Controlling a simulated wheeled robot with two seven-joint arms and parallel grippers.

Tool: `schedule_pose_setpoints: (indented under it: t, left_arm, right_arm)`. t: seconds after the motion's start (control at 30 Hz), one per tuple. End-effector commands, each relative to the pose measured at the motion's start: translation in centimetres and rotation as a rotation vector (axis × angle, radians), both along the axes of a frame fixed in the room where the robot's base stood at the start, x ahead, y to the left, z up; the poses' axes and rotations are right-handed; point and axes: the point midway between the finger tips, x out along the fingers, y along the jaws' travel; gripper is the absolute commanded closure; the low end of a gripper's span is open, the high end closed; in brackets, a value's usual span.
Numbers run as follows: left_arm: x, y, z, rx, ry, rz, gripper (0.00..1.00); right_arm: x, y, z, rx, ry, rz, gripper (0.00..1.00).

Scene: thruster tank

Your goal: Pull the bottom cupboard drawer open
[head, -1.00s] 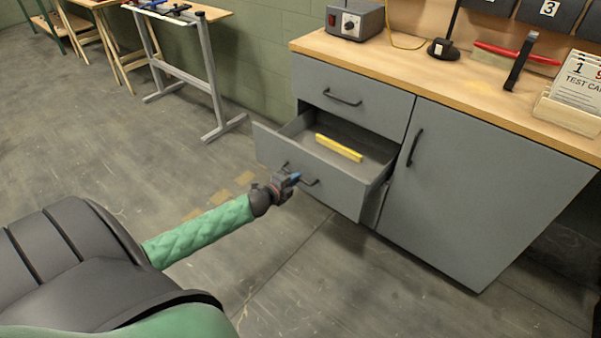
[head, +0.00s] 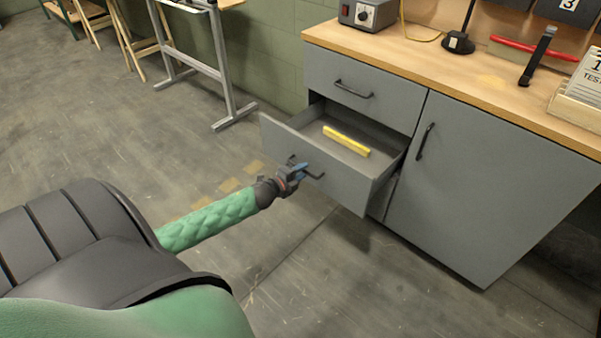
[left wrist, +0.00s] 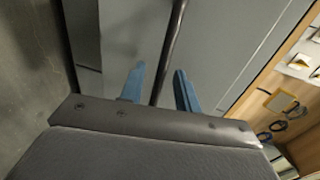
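The grey lower drawer (head: 335,182) stands well out of the cupboard, with a long yellow bar (head: 346,141) lying inside. Its dark bar handle (head: 317,177) is on the drawer front. My left gripper (head: 302,171) is at this handle, partly covering it. In the left wrist view the handle (left wrist: 171,50) passes between the two blue fingers of my left gripper (left wrist: 158,88). The fingers look apart, with a gap on each side of the handle. My right gripper is in neither view.
The upper drawer (head: 358,95) and the cupboard door (head: 455,185) are shut. The wooden worktop (head: 440,70) carries a grey control box (head: 368,14), a dark stand and a card holder. The floor (head: 300,270) in front is clear.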

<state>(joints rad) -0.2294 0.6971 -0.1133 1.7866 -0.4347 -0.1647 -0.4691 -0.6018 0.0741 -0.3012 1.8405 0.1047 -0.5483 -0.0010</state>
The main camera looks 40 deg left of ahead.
Motion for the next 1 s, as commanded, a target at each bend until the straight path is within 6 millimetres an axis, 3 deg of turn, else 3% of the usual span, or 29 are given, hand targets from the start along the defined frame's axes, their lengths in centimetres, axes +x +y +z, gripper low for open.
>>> schedule_pose_setpoints:
  t: [0.23, 0.7, 1.0]
  left_arm:
    - [-0.9, 0.1, 0.2, 0.0, 0.0, 0.0, 0.68]
    - [-6.3, 0.5, 1.2, -0.001, 0.002, 0.0, 0.68]
    - [-7.6, 0.6, 1.5, -0.001, 0.0, 0.0, 0.68]
  right_arm:
    - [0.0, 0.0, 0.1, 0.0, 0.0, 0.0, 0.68]
    - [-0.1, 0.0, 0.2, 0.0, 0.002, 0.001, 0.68]
    - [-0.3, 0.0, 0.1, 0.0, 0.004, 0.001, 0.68]
